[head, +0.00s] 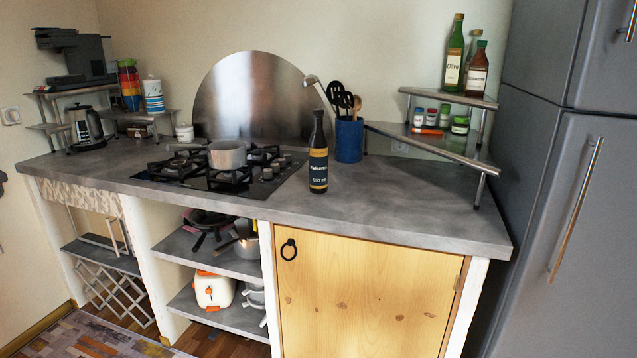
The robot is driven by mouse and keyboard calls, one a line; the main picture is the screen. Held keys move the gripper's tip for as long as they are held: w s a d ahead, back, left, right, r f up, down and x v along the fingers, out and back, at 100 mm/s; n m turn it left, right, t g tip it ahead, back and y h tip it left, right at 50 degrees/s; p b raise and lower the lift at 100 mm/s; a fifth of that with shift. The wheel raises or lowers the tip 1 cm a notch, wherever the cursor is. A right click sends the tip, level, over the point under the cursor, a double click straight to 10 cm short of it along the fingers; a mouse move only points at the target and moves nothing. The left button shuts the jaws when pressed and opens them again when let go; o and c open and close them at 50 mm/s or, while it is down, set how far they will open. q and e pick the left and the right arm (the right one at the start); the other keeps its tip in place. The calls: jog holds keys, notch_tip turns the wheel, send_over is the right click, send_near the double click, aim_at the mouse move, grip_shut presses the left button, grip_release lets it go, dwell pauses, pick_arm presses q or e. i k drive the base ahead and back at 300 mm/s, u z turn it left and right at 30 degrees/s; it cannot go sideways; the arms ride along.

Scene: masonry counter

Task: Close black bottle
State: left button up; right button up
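A black bottle (318,152) with a dark label and a yellow band stands upright on the grey counter (400,203), just right of the stove. Its neck narrows to the top. The top is too small to tell whether a cap is on it, and I see no loose cap on the counter. Neither of my grippers is in the head view.
A blue utensil holder (349,140) stands close behind the bottle to the right. The stove (215,170) with a pot (227,154) is to its left. A corner shelf (430,142) and a grey fridge (570,190) are at the right. The counter's right front is clear.

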aim_at(317, 141)
jog(key=k, duration=0.5)
jog(key=u, duration=0.75)
jog(key=i, duration=1.9)
jog(key=z, duration=1.05)
jog(key=i, duration=0.35)
jog(key=z, duration=0.3)
